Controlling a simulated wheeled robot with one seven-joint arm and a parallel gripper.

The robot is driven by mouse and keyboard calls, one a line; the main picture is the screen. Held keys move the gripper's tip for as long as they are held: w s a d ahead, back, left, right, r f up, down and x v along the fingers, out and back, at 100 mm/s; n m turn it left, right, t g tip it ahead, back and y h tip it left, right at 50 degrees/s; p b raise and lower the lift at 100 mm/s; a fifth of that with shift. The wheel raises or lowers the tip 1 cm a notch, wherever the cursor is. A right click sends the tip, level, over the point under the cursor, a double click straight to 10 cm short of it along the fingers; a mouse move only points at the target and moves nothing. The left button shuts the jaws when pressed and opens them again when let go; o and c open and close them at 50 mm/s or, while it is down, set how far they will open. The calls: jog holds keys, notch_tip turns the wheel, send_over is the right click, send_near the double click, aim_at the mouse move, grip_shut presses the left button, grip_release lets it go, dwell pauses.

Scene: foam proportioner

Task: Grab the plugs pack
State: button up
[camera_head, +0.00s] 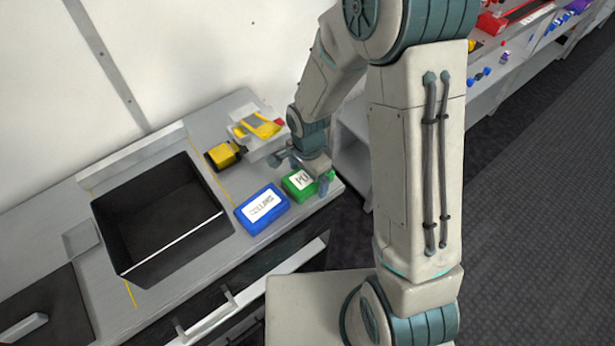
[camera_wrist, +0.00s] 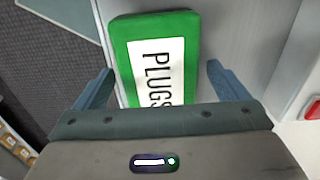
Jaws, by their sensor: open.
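The plugs pack (camera_head: 298,184) is a green box with a white label, lying at the right end of the grey counter. In the wrist view the plugs pack (camera_wrist: 184,24) shows its label reading "PLUGS", and its lower part is hidden behind my gripper's body. My gripper (camera_head: 304,172) is over the pack in the head view. In the wrist view my gripper (camera_wrist: 160,84) is open, with one finger on each side of the pack. The pack sits nearer the left finger, with a wider gap on the right. I cannot tell the height of the fingertips above the counter.
A blue labelled box (camera_head: 262,210) lies just left of the plugs pack. A black open bin (camera_head: 165,225) is farther left. A yellow item (camera_head: 222,154) and a pale tray with yellow parts (camera_head: 258,130) stand behind. The counter's right edge is close to the pack.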

jog(key=c, duration=1.2)
jog(key=shift+o, duration=0.2)
jog(key=shift+r, duration=0.1)
